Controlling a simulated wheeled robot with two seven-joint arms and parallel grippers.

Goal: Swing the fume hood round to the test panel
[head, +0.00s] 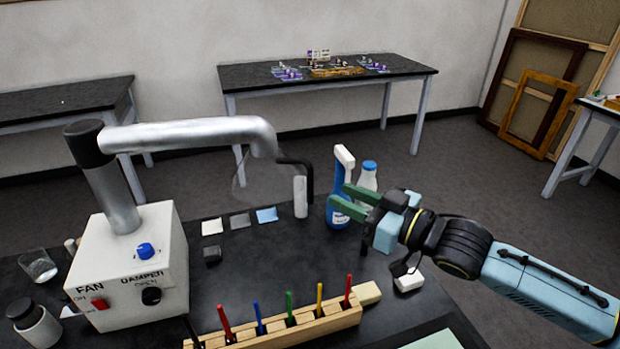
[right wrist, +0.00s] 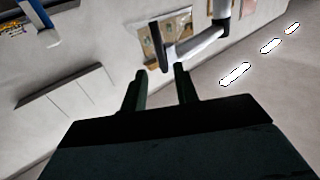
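The fume hood has a silver tube arm (head: 190,135) rising from a white control box (head: 135,265) and reaching right. Its clear hood (head: 257,172) hangs at the tube's end, with a pale upright handle (head: 300,197) on a black bracket. My right gripper (head: 340,197) is open and empty, just right of the handle and apart from it. In the right wrist view, my right gripper's fingers (right wrist: 159,88) are spread, with a dark bar and grey tube beyond them. I cannot tell which object is the test panel. My left gripper is not in view.
A blue spray bottle (head: 340,190) and a pale bottle (head: 367,178) stand by my right gripper. A wooden rack (head: 275,330) with several coloured sticks stands at the front. Small swatches (head: 240,220) lie under the hood. A glass (head: 38,265) stands left of the box.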

